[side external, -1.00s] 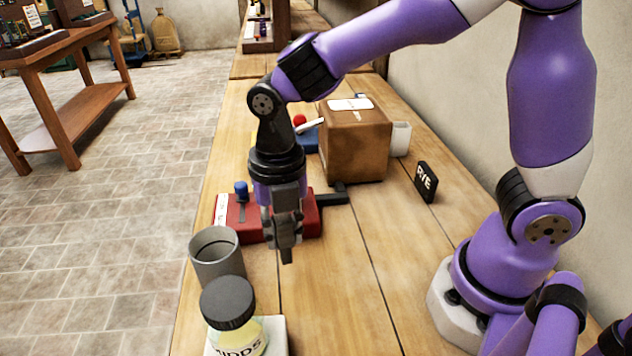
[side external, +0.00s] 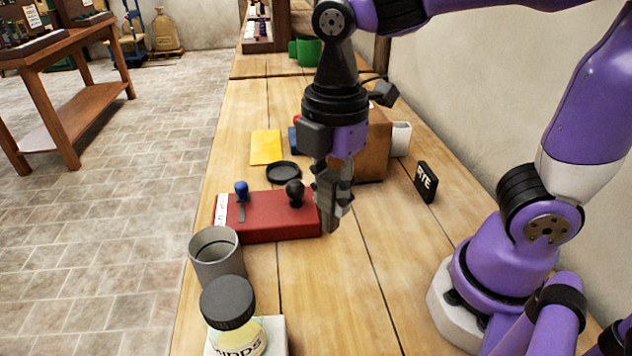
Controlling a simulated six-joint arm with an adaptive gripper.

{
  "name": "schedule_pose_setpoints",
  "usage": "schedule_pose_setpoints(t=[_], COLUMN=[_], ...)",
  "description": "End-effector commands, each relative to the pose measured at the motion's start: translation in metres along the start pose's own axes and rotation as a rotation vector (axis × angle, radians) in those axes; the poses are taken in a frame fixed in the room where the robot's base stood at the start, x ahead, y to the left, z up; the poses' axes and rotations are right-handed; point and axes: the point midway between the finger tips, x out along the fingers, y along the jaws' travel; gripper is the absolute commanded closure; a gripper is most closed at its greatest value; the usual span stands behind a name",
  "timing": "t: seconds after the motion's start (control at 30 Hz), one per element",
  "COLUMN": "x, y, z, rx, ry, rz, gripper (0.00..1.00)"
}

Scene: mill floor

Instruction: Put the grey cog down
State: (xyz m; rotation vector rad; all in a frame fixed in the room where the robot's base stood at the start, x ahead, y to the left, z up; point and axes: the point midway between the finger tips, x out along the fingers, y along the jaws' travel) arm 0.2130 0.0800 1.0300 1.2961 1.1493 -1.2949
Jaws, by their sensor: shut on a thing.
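My gripper (side external: 332,215) points down above the wooden bench, just right of the red lever box (side external: 275,222). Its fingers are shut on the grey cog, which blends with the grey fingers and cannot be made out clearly. The fingertips look a little above the bench top, with no clear contact.
The red box carries a blue knob (side external: 241,188) and a black knob (side external: 295,190). A brown box (side external: 374,150) stands behind my gripper, a black block (side external: 426,181) to its right. A grey cup (side external: 215,258) and lidded jar (side external: 228,303) stand front left. Bench (side external: 330,300) in front is clear.

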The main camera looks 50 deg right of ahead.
Motion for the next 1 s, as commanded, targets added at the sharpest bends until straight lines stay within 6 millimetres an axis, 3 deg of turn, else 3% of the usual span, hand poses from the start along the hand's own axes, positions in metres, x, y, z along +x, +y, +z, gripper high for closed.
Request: schedule_pose_setpoints(t=[0.1,0.3,0.73,1.0], x=[-0.001,0.002,0.058,0.078], y=[0.006,0.007,0.028,0.034], z=[0.034,0.064,0.156,0.176], rx=[0.339,0.642,0.677,0.667], ry=[0.001,0.0,-0.001,0.0], rz=[0.002,0.001,-0.003,-0.003], gripper=[1.0,1.0,1.0,1.0])
